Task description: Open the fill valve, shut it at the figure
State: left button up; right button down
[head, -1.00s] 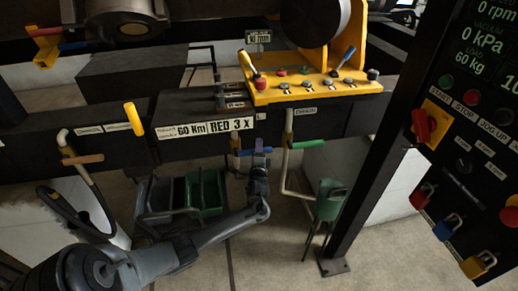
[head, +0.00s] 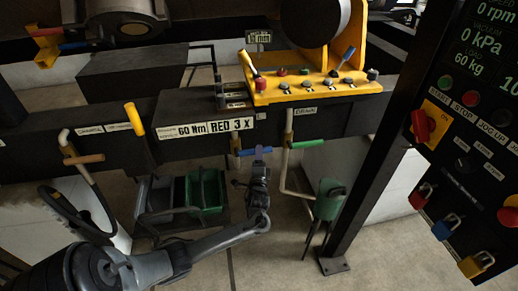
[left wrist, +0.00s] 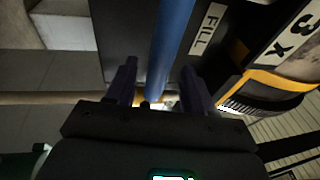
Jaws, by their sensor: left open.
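The blue lever (head: 262,150) sits under the dark beam beside the green lever. In the left wrist view the blue lever (left wrist: 172,45) runs up the picture, beside a label reading FILL (left wrist: 207,28). My left gripper (head: 259,157) is at the blue lever in the head view. In the left wrist view its two fingers (left wrist: 160,88) are apart, with the lever between them; I cannot tell whether either finger touches it. The wall panel (head: 482,40) reads 0 rpm, 0 kPa and load 60 kg; a further figure is cut off. My right gripper is not in view.
A green lever (head: 307,144) and its pipe are close to the right. A yellow control console (head: 310,93) stands above. A placard (head: 228,126) reads "60 Nm RED 3 x".

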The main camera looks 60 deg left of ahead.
pick_arm(q)
jog(key=v, duration=0.6)
jog(key=shift+s+d, duration=0.15)
jog(key=shift+d, duration=0.05)
dwell(0.9)
